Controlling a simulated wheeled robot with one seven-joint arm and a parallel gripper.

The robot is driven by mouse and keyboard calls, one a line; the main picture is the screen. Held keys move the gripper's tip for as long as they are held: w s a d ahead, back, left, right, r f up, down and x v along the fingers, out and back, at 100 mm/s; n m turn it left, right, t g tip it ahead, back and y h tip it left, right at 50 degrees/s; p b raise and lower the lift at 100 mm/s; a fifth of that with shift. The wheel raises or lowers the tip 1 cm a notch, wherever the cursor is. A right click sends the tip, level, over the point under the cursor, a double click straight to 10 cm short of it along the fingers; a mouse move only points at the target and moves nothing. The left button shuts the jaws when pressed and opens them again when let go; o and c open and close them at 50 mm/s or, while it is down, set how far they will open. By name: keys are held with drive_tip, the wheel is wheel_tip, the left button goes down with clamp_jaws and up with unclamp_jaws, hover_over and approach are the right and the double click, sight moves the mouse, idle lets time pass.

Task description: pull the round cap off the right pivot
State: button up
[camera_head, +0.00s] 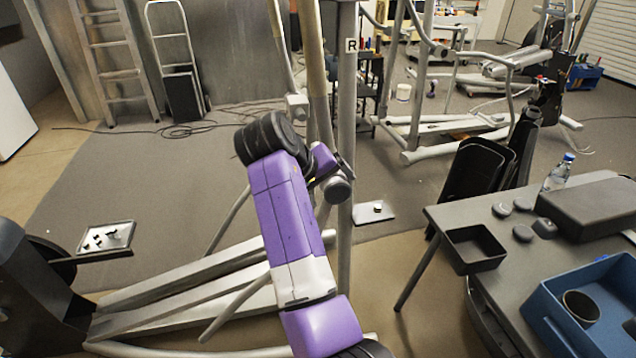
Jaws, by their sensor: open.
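A grey post carries a white label with the letter R (352,45). A round dark-grey end piece (339,189), which looks like the pivot cap, shows low on this post, at the tip of my arm. My gripper (323,178) is at this end piece, partly hidden behind my purple arm. The jaws are open. I cannot tell whether the fingers touch the cap or stand around it.
A grey table (440,218) at the right holds an open black tray (474,250), several small dark round pieces (502,210), a water bottle (559,173) and a blue crate (535,305). Grey machine rails (190,284) run along the floor at lower left. Floor beyond is partly clear.

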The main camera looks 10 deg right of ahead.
sight(333, 189)
drive_tip(key=shift+a+r, duration=0.45)
drive_tip(key=shift+r, duration=0.2)
drive_tip(key=shift+p+x, duration=0.45)
drive_tip(key=shift+x, duration=3.35)
drive_tip(key=shift+c, duration=0.5)
clamp_jaws()
